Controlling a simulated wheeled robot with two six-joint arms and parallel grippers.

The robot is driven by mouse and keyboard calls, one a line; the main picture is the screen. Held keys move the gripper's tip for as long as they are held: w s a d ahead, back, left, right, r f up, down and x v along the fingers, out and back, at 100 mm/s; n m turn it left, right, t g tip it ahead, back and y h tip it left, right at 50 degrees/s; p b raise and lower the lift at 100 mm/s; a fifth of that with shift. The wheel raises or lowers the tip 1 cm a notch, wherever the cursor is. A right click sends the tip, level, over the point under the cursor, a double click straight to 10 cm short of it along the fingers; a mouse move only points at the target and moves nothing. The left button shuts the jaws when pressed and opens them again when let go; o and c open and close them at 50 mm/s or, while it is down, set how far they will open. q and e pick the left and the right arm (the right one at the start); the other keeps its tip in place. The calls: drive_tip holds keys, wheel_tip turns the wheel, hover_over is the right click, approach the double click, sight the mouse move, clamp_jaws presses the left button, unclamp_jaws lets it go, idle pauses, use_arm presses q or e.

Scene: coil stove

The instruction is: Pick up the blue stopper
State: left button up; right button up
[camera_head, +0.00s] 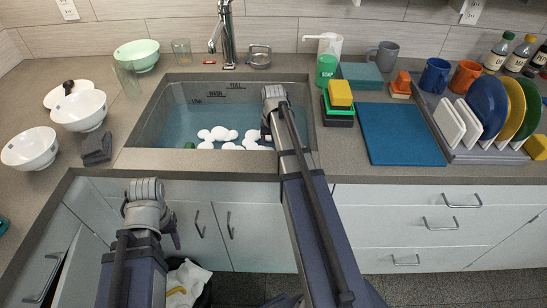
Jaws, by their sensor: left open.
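I cannot make out the blue stopper; the water and white foam (225,135) in the sink (143,132) hide much of the basin floor. My left gripper (172,228) is low at the left, in front of the cabinet doors and outside the sink. It is open, with nothing seen in it. My right arm reaches over the sink's front edge, and its end (267,130) is at the basin's right side, close to the foam. Its fingers are hidden by the arm or too small to tell.
White bowls (80,111) and a dark cloth or sponge (97,148) are left of the sink. The faucet (226,35) stands behind it. Stacked sponges (340,94), a blue board (400,134) and a dish rack (480,152) are at right.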

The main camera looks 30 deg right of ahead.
sight(273, 147)
drive_tip(key=shift+c, duration=0.7)
drive_tip(key=shift+r, duration=0.15)
wheel_tip(273, 147, up, 10)
drive_tip(key=p, duration=1)
